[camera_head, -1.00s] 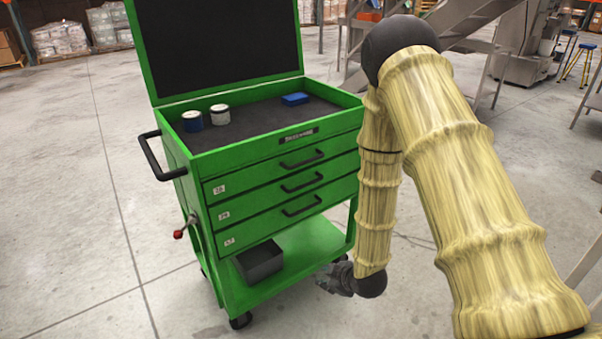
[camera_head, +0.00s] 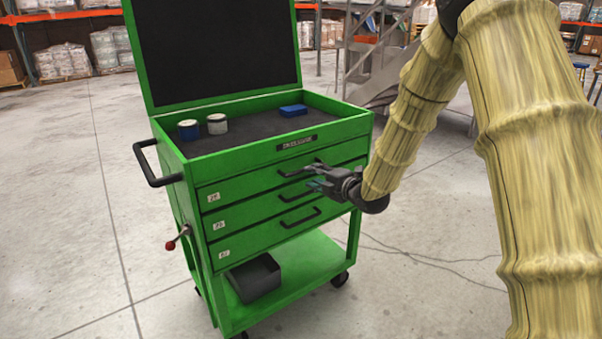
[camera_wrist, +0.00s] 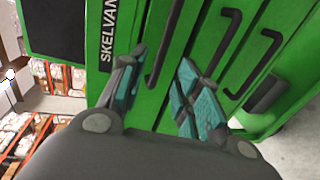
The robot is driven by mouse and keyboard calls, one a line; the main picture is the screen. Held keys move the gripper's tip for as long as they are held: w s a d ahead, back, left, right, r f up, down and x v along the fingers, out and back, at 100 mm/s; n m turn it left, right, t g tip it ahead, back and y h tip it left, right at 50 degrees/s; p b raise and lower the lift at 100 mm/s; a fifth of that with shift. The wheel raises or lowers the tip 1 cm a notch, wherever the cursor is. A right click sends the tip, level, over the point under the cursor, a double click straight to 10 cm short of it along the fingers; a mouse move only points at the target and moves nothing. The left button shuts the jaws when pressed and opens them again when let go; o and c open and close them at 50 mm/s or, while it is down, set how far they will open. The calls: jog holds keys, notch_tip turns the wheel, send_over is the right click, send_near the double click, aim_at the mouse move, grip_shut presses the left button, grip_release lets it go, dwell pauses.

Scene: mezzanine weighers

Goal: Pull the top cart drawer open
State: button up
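The green tool cart (camera_head: 262,243) stands left of my arm, with three shallow drawers under its top tray. The top drawer (camera_head: 235,188) is shut flush with the front. In the head view my gripper (camera_head: 312,178) is at the right part of the top drawer front and partly hides its black handle. In the wrist view my gripper (camera_wrist: 163,62) is open, with teal pads on both fingers. The top drawer handle (camera_wrist: 158,50) shows between the fingers, with gaps on both sides. I cannot tell whether the fingertips reach past its bar.
The middle drawer handle (camera_head: 297,194) and bottom drawer handle (camera_head: 300,218) lie just below. Two small cans (camera_head: 217,124) and a blue box (camera_head: 293,110) sit in the top tray. A dark bin (camera_head: 256,278) is on the lower shelf. Open floor surrounds the cart.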

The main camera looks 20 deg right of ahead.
aim_at(302, 171)
jog(key=x, duration=0.8)
grip_shut()
